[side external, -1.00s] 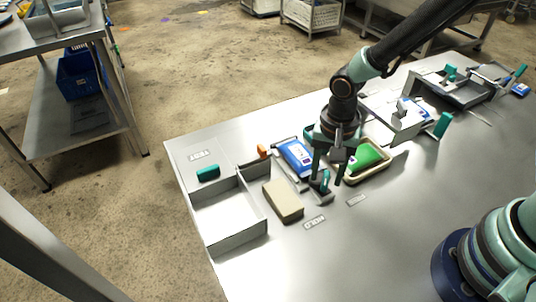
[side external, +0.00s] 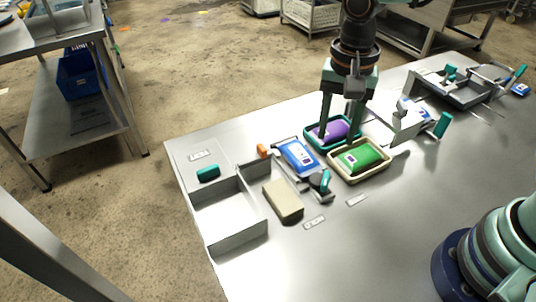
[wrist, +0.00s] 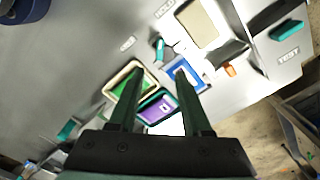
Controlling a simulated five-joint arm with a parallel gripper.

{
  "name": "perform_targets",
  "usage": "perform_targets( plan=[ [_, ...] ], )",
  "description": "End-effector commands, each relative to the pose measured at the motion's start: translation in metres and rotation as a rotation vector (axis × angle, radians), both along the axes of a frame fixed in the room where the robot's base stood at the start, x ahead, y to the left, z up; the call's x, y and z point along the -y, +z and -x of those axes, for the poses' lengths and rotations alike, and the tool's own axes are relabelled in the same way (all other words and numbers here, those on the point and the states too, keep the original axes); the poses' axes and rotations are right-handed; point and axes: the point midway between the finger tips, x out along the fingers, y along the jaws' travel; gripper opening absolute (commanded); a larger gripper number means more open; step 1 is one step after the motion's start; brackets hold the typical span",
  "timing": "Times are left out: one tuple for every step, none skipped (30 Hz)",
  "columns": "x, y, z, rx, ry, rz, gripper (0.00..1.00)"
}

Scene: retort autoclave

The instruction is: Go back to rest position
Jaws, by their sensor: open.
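My gripper (side external: 340,108) is raised above the steel table (side external: 250,140), over the purple pouch. It is open, with its two fingers apart and nothing between them. It also shows in the wrist view (wrist: 160,88), where its fingers reach up across the picture. A purple pouch (side external: 325,133) lies in a teal-rimmed tray (side external: 312,143), partly hidden by a finger. A green pouch (side external: 368,156) lies in a cream-rimmed tray (side external: 356,180) next to it. A blue pouch (side external: 299,156) lies to the left of both trays.
A beige block (side external: 283,200), a teal-handled clamp (side external: 323,183) and an open metal bin (side external: 235,235) are at the front left. A teal block (side external: 208,174) and an orange piece (side external: 262,151) lie behind. A metal fixture (side external: 410,122) stands at the right.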

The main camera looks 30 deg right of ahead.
Motion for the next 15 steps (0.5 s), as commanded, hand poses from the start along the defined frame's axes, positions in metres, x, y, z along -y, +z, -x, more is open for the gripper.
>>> perform_targets(
  plan=[
    [0.000, 0.000, 0.000, 0.000, 0.000, 0.000, 0.49],
    [0.000, 0.000, 0.000, 0.000, 0.000, 0.000, 0.49],
    [0.000, 0.000, 0.000, 0.000, 0.000, 0.000, 0.49],
    [0.000, 0.000, 0.000, 0.000, 0.000, 0.000, 0.49],
    [0.000, 0.000, 0.000, 0.000, 0.000, 0.000, 0.49],
    [0.001, 0.000, 0.000, 0.002, 0.002, -0.001, 0.49],
    [0.002, 0.001, 0.000, 0.005, 0.007, -0.002, 0.49],
    [0.003, 0.003, -0.001, 0.011, 0.014, -0.005, 0.49],
    [0.007, 0.006, -0.001, 0.022, 0.030, -0.009, 0.49],
    [0.011, 0.010, -0.002, 0.033, 0.047, -0.013, 0.49],
    [0.016, 0.014, -0.002, 0.048, 0.069, -0.017, 0.49],
    [0.023, 0.020, -0.002, 0.074, 0.105, -0.023, 0.49],
    [0.030, 0.025, -0.002, 0.095, 0.138, -0.026, 0.49],
    [0.037, 0.031, -0.002, 0.119, 0.172, -0.028, 0.49],
    [0.047, 0.038, -0.001, 0.153, 0.223, -0.027, 0.49]
  ],
)
